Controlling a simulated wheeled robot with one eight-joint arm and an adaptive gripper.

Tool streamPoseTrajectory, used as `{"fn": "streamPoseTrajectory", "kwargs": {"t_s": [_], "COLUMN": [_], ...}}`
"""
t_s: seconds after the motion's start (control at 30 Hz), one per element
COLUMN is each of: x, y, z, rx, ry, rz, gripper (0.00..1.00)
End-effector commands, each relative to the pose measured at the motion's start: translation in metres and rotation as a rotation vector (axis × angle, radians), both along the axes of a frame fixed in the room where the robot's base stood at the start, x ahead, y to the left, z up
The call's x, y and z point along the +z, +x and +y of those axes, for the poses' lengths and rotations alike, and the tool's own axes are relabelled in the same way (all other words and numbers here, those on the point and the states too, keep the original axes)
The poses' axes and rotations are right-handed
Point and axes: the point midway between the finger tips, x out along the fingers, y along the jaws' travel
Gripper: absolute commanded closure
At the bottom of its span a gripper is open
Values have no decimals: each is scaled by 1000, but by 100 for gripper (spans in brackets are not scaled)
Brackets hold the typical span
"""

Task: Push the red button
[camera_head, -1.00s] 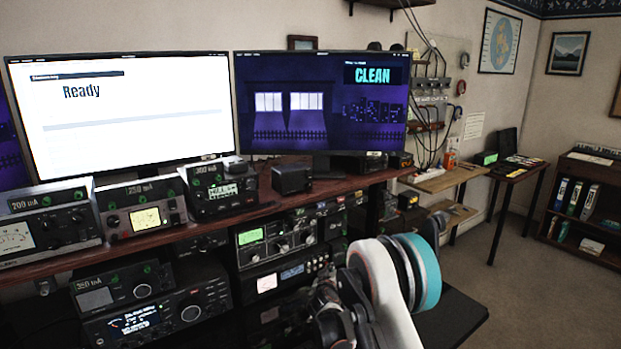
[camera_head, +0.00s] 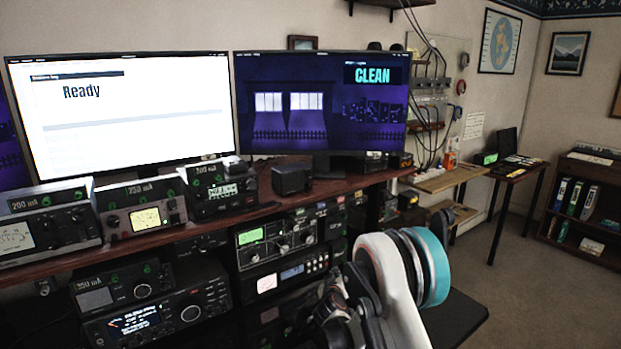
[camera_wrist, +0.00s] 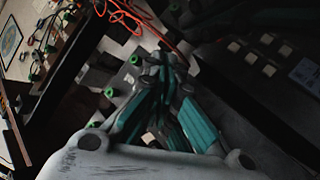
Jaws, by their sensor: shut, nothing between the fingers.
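I cannot make out a red button in either view. My gripper (camera_wrist: 163,66) is shut and empty in the wrist view, its dark fingers with teal pads meeting near the top middle. Dark equipment with pale square buttons (camera_wrist: 268,55) lies right of it, and small green knobs (camera_wrist: 109,92) show to its left. Which of these the fingertips are nearest in depth, and whether they touch anything, I cannot tell. In the head view my arm stands in front of the lower right of the radio rack, and the fingertips are not clear there.
A wooden shelf (camera_head: 255,207) carries meter boxes, including one with a lit yellow dial (camera_head: 146,218). Radios (camera_head: 277,236) fill the rack below. Two monitors (camera_head: 120,110) stand above. An orange cable (camera_wrist: 150,22) runs near the gripper. Open floor (camera_head: 535,270) lies at right.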

Motion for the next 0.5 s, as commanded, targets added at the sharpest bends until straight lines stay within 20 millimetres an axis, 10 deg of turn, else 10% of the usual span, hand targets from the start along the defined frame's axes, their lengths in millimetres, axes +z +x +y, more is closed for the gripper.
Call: {"fn": "streamPoseTrajectory", "kwargs": {"t_s": [0.5], "x": [0], "y": [-33], "z": [-23], "rx": [0], "ry": [0], "rz": [-1], "gripper": [100]}}
